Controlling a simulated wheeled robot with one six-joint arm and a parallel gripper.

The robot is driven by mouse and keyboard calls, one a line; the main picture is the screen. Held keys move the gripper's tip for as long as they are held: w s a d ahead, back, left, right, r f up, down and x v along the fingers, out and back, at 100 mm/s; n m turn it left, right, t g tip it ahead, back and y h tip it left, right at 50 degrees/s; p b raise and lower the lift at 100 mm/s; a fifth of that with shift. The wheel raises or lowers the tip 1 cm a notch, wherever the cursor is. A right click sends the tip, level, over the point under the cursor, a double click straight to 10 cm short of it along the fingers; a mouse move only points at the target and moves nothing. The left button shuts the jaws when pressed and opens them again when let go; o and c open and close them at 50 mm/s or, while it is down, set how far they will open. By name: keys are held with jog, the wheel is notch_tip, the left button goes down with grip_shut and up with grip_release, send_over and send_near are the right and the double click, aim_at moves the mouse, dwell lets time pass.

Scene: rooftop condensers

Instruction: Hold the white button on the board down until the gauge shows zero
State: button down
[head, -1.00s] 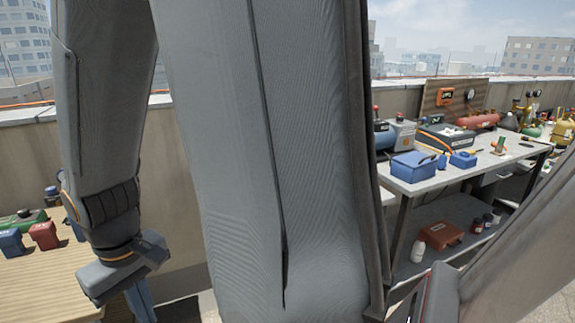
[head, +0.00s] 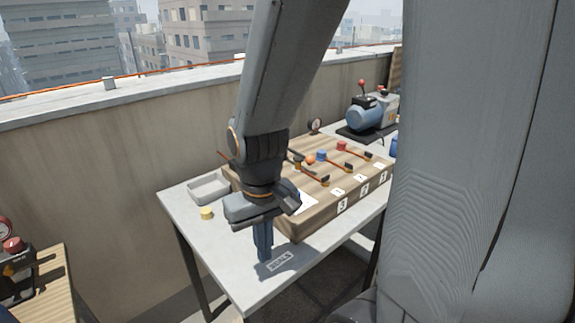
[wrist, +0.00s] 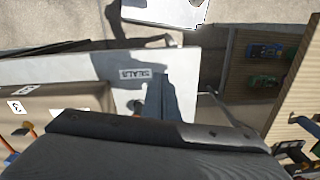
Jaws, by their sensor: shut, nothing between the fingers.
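The wooden board (head: 285,223) lies on a light grey table, with orange-handled valves, a blue knob, a red knob and number tags. A small round gauge (head: 315,125) stands at its back edge; its reading is too small to make out. I cannot pick out the white button; my arm covers part of the board. My gripper (head: 264,252) is shut and empty, pointing down in front of the board's left end, above the table near a printed label. In the wrist view its fingers (wrist: 161,98) are together, and the board (wrist: 60,105) is at the left.
On the table (head: 230,255) are a grey tray (head: 209,187) and a yellow cap (head: 206,213). A blue pump (head: 366,112) stands at the back right. A parapet wall (head: 90,165) runs behind. A wooden bench (head: 48,290) is at the lower left.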

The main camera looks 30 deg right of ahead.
jog(key=shift+w, duration=0.15)
jog(key=w+d+r+m+t+p, duration=0.1)
jog(key=w+d+r+p, duration=0.1)
jog(key=w+d+p, duration=0.1)
jog(key=w+d+r+m+t+h+p, duration=0.1)
jog(key=w+d+r+p, duration=0.1)
jog(key=w, duration=0.4)
jog(key=w+d+r+m+t+p, duration=0.1)
jog(key=w+d+r+t+p, duration=0.1)
jog(key=w+d+p, duration=0.2)
jog(key=shift+w+d+r, duration=0.35)
jog(key=shift+d, duration=0.05)
jog(key=w+d+r+m+t+y+p, duration=0.2)
jog(key=w+r+p, duration=0.4)
jog(key=w+p, duration=0.3)
jog(key=w+d+t+y, duration=0.1)
jog(key=d+t, duration=0.1)
jog(key=shift+w+m+t+y+p, duration=0.3)
jog(key=shift+p, duration=0.1)
